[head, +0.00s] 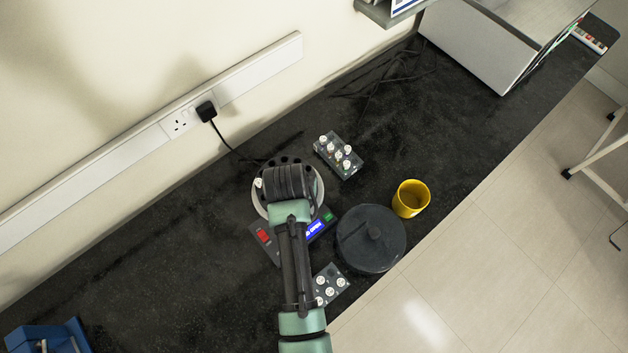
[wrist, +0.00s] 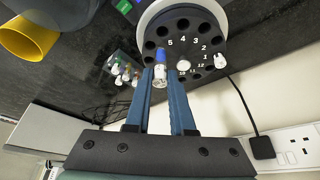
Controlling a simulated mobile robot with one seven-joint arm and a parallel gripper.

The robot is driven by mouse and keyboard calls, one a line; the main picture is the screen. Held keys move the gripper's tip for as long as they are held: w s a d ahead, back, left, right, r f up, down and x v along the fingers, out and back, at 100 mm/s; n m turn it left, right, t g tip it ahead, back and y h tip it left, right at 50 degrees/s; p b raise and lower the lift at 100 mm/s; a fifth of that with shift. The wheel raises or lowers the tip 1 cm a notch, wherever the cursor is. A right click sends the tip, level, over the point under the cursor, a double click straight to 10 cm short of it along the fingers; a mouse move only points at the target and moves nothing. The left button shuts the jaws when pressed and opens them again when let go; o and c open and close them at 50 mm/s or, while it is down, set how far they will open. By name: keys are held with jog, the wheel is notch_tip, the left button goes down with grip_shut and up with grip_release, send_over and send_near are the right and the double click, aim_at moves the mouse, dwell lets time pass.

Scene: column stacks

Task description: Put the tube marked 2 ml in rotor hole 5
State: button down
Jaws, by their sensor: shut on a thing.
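My gripper (wrist: 160,78) is shut on a small tube (wrist: 160,72) with a pale end and a blue part, seen between the fingertips in the wrist view. I cannot read its marking. The tube is in front of the black rotor (wrist: 205,42), near the printed 5; I cannot tell its height above the rotor. The hole by the 5 looks dark and empty. A white-capped tube (wrist: 220,60) sits in the rotor near numbers 1 and 12. In the head view my gripper (head: 288,180) covers much of the centrifuge (head: 259,205) and hides the held tube.
A rack with several tubes (head: 338,155) stands behind right of the centrifuge. A round dark lid (head: 370,240) and a yellow cup (head: 411,198) are at the right. A second rack (head: 332,280) is in front. A black plug (head: 206,111) is in the wall socket.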

jog(key=shift+s+f+b, duration=0.15)
jog(key=shift+f+b, duration=0.8)
jog(key=shift+b, duration=0.05)
jog(key=shift+s+f+b, duration=0.1)
jog(key=shift+f+b, duration=0.85)
jog(key=shift+b, duration=0.05)
jog(key=shift+f, duration=0.45)
dwell(0.5)
jog(key=shift+f, duration=0.15)
dwell(0.3)
jog(key=shift+f+b, duration=0.75)
jog(key=shift+f, duration=0.4)
jog(key=shift+f, duration=0.15)
jog(key=c, duration=0.7)
grip_release()
